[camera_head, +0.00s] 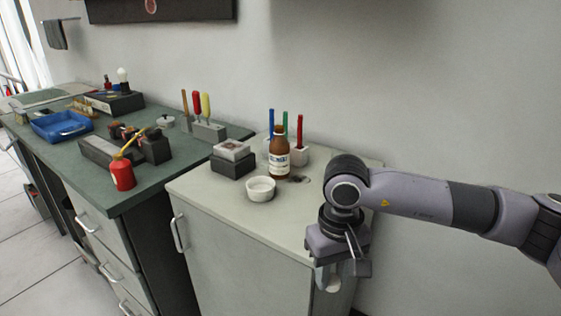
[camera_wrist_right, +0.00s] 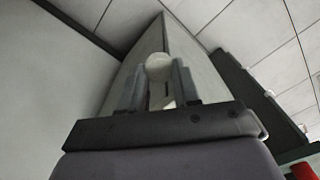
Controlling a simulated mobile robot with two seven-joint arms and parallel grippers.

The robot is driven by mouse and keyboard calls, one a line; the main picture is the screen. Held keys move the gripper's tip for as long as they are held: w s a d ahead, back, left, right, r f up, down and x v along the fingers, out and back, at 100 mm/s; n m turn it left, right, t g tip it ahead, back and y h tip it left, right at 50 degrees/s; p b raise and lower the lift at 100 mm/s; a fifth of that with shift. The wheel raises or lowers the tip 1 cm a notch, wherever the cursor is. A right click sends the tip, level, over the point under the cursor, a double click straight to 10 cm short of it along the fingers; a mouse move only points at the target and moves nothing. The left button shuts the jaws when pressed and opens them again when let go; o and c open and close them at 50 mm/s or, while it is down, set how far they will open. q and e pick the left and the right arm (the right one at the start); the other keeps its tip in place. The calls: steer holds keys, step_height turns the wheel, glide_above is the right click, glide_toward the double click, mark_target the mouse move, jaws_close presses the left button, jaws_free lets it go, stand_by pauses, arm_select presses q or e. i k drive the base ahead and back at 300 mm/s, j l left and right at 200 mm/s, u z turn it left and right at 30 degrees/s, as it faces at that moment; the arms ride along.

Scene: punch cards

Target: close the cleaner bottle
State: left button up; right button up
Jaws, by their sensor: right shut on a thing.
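The cleaner bottle (camera_head: 279,152), brown with a pale label, stands upright on the light cabinet top, left of my right arm. Its narrow neck shows no white cap; whether the mouth is open is too small to tell. My right gripper (camera_head: 333,280) points down beyond the front right edge of the cabinet, apart from the bottle. It is shut on a small white round piece that looks like a cap (camera_wrist_right: 159,67), held between the fingertips in the right wrist view. The piece also shows partly in the head view (camera_head: 334,284). My left gripper is not in view.
On the cabinet top (camera_head: 225,204) are a white bowl (camera_head: 261,189), dark boxes (camera_head: 233,164) and a white holder (camera_head: 299,155) with coloured pens, close around the bottle. A green workbench (camera_head: 160,185) with tools and a red oil can (camera_head: 122,174) stands left. The cabinet's front right top is clear.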

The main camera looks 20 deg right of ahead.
mark_target(279, 147)
steer(key=z, duration=1.75)
steer(key=j, duration=1.85)
